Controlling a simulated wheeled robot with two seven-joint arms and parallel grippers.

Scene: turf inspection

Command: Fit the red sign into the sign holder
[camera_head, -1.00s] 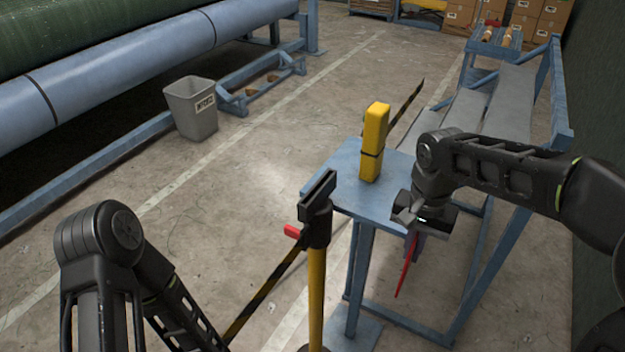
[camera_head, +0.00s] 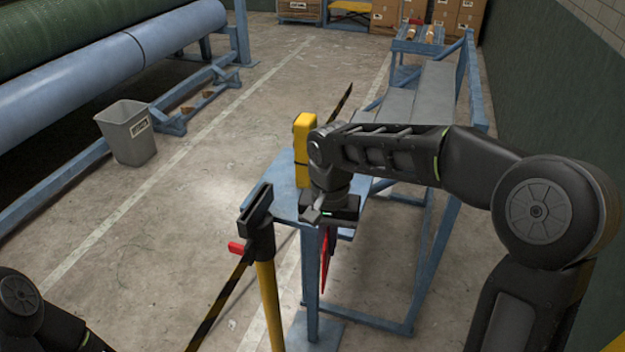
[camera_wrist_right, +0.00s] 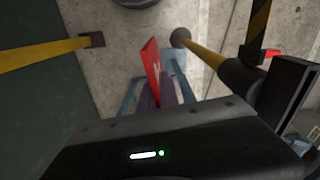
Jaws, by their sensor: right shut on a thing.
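The red sign (camera_head: 325,262) hangs edge-on below my right gripper (camera_head: 329,228), which is shut on it. The sign also shows in the right wrist view (camera_wrist_right: 151,62), between the gripper's fingers (camera_wrist_right: 160,98). The sign holder (camera_head: 257,208) is a black slotted head on a yellow post with a small red lever at its side. It stands left of my right gripper, apart from the sign. Its black head shows at the right of the wrist view (camera_wrist_right: 286,88). My left gripper is out of view; only part of that arm shows at lower left.
A blue table (camera_head: 286,203) stands behind the holder, with a yellow block (camera_head: 302,150) on it partly hidden by my right arm. A black-and-yellow striped bar (camera_head: 222,302) slants beside the post. A grey bin (camera_head: 128,134) stands left. Floor between bin and post is clear.

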